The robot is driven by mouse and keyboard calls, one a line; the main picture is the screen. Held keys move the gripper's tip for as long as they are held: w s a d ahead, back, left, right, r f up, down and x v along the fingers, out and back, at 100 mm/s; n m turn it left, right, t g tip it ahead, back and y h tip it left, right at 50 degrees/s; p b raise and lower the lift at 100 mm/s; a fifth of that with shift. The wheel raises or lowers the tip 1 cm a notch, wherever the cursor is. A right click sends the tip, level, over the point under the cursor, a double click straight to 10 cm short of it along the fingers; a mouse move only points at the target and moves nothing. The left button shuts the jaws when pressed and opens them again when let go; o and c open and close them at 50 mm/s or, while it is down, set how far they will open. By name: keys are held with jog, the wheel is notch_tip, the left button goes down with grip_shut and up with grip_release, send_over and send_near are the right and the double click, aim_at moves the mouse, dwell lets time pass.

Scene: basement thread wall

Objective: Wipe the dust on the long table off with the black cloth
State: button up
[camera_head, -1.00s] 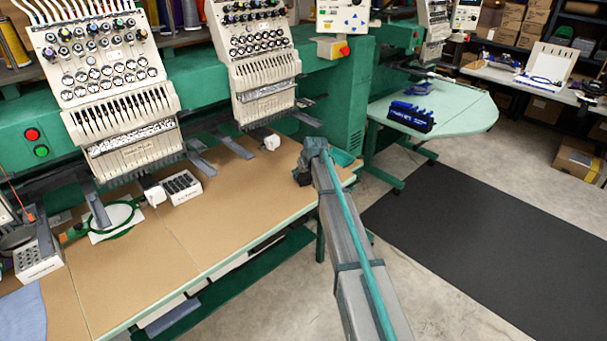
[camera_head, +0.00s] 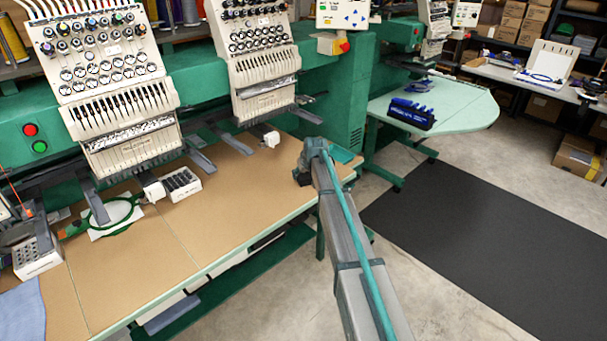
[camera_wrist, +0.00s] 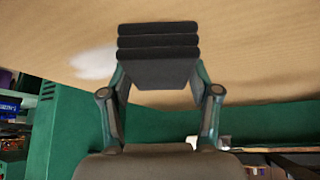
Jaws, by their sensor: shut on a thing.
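My gripper (camera_wrist: 158,82) is shut on the black cloth (camera_wrist: 158,41), which shows as a thick folded pad between the fingers in the wrist view. The cloth is over the tan top of the long table (camera_wrist: 245,45); I cannot tell whether it presses on it. A pale whitish patch (camera_wrist: 95,62), which looks like dust, lies on the table left of the cloth. In the head view the long table (camera_head: 200,240) runs under the embroidery machines. My gripper (camera_head: 302,175) is at its right end there, largely hidden by my arm, and the cloth cannot be made out.
Embroidery heads (camera_head: 110,80) overhang the table's back. A white box (camera_head: 180,184), a green hoop (camera_head: 115,215), another white box (camera_head: 36,257) and blue fabric (camera_head: 22,312) lie toward the left. The table's middle front is clear. A green side table (camera_head: 450,105) stands beyond.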

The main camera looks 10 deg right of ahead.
jog(key=shift+d, duration=0.1)
jog(key=shift+w+d+r, duration=0.1)
jog(key=shift+w+d, duration=0.45)
jog(key=shift+d, duration=0.2)
jog(key=shift+w+d, duration=0.5)
jog(key=shift+d, duration=0.2)
jog(key=shift+w+d+b, duration=0.4)
jog(key=shift+w+d, duration=0.35)
jog(key=shift+d, duration=0.3)
jog(key=shift+w+d+b, duration=0.2)
jog(key=shift+w+d, duration=0.55)
jog(key=shift+d, duration=0.4)
jog(key=shift+w+d+b, duration=0.15)
jog(key=shift+w+d, duration=0.6)
jog(key=shift+d, duration=0.45)
jog(key=shift+w+d+b, duration=0.2)
jog(key=shift+w+d, duration=0.55)
jog(key=shift+d, duration=0.4)
jog(key=shift+f, duration=0.25)
jog(key=shift+s+a+r, duration=0.1)
jog(key=shift+s+a+b, duration=0.15)
jog(key=shift+s+a, duration=1.2)
jog(key=shift+a, duration=0.65)
jog(key=shift+s+a+b, duration=0.1)
jog(key=shift+s+a, duration=1.25)
jog(key=shift+a, duration=0.7)
jog(key=shift+s+a+b, duration=0.15)
jog(key=shift+s+a, duration=1.2)
jog(key=shift+a, duration=0.65)
